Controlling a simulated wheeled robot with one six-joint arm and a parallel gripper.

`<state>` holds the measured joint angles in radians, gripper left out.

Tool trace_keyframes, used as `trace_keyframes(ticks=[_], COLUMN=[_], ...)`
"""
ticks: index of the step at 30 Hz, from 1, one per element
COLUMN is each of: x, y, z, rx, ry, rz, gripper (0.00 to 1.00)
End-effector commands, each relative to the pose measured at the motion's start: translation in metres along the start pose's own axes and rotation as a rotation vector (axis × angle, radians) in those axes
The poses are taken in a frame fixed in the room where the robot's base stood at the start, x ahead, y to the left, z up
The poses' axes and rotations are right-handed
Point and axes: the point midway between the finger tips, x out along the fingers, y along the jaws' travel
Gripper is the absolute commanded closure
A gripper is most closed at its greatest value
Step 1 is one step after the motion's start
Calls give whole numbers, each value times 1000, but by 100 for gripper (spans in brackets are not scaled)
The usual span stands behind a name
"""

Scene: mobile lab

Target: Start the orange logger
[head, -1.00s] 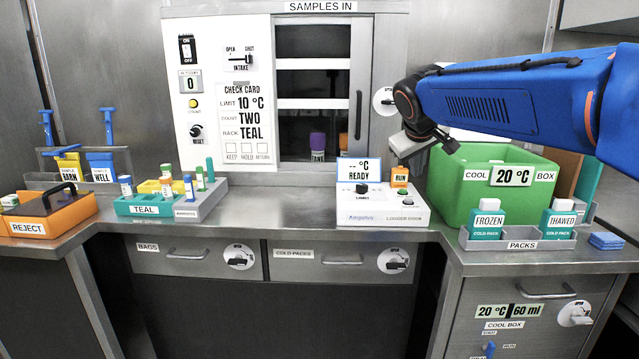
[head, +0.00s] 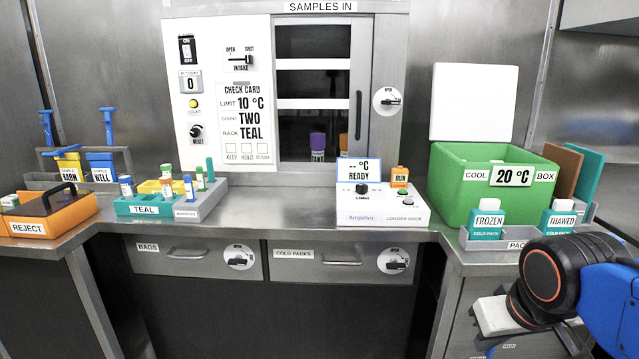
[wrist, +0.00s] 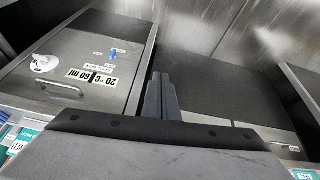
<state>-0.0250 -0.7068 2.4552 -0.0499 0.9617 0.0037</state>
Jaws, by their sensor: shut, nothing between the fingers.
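The small orange logger (head: 399,176) stands at the back right of the white logger dock (head: 370,218) on the bench; its label seems to read RUN. The dock has a display (head: 358,170) reading "-- °C READY", a black knob (head: 362,188), a green button (head: 402,191) and another small round control below it. My gripper (wrist: 161,80) is shut and empty in the wrist view, pointing down past the bench front near a drawer. In the head view my wrist shows at the lower right, far from the logger; the fingertips are not clear there.
The green cool box (head: 470,205), reading 20 °C, stands open right of the dock. The cold packs FROZEN (head: 487,222) and THAWED (head: 560,222) stand before it. A teal rack (head: 145,207) and orange reject tray (head: 50,218) are left. Bench left of the dock is clear.

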Motion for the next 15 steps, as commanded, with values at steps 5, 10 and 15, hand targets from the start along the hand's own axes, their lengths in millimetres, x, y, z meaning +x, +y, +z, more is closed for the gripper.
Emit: trace_keyframes(ticks=[5,10,15], x=[12,15,15], y=[-5,-7,-7], z=[38,47,46], rx=[36,45,44], ry=[-14,-19,-19], rz=[-25,-31,-31], gripper=[100,100,100])
